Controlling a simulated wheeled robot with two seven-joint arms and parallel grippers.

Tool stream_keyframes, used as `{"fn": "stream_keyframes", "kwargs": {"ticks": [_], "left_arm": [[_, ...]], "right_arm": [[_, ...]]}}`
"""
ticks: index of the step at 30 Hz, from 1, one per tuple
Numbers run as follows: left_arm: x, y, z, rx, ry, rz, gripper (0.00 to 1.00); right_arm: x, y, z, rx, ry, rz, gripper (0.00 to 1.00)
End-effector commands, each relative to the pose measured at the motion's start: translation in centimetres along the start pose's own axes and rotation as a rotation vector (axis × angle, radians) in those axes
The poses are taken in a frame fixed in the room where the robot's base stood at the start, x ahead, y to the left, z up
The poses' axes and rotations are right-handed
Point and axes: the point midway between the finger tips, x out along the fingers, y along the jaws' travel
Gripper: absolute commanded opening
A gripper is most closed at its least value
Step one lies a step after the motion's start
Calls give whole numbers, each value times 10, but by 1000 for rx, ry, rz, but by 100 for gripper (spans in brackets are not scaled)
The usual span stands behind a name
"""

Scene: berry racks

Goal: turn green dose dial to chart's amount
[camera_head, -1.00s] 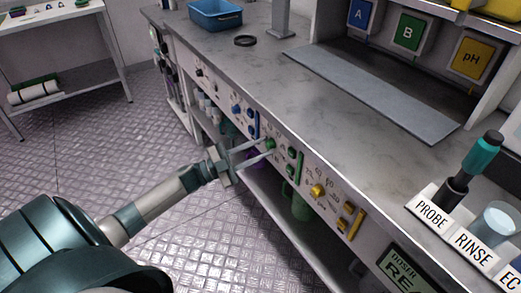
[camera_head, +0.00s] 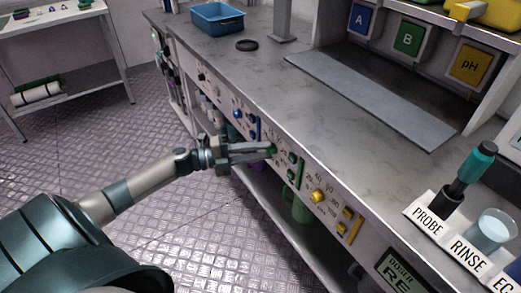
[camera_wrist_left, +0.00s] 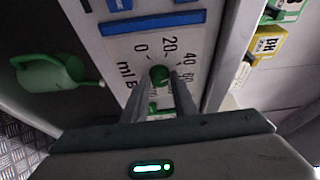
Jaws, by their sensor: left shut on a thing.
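The green dose dial (camera_wrist_left: 160,75) is a round knob on the bench's front panel, in a scale with 0, 20 and 40 readable. In the head view the dial (camera_head: 273,150) is mostly hidden by my left gripper (camera_head: 268,151). My left gripper's fingers reach the panel and are shut on the dial, one on each side in the left wrist view (camera_wrist_left: 160,88). The dial's pointer mark is not clear. I cannot make out a chart with an amount. My right gripper is in neither view.
A blue dial (camera_head: 238,113) and a yellow dial (camera_head: 318,196) sit on the same panel to either side. Green buttons (camera_head: 292,158) lie close right of the gripper. A green watering can (camera_wrist_left: 52,72) stands below. The bench top (camera_head: 300,100) overhangs the panel.

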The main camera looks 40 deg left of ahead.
Motion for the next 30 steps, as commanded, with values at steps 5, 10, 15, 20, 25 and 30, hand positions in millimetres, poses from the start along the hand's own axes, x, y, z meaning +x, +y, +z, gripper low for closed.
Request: {"fn": "stream_keyframes", "kwargs": {"ticks": [5,10,15,20,25,30], "left_arm": [[0,1,-1,25,2,13,3],[0,1,-1,27,2,14,3],[0,1,-1,26,2,13,3],[0,1,-1,26,2,13,43],[0,0,0,26,1,12,43],[-2,0,0,26,0,12,43]], "right_arm": [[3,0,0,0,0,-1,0],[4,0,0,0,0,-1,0],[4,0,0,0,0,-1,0],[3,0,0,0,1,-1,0],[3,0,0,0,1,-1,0],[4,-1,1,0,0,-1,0]]}}
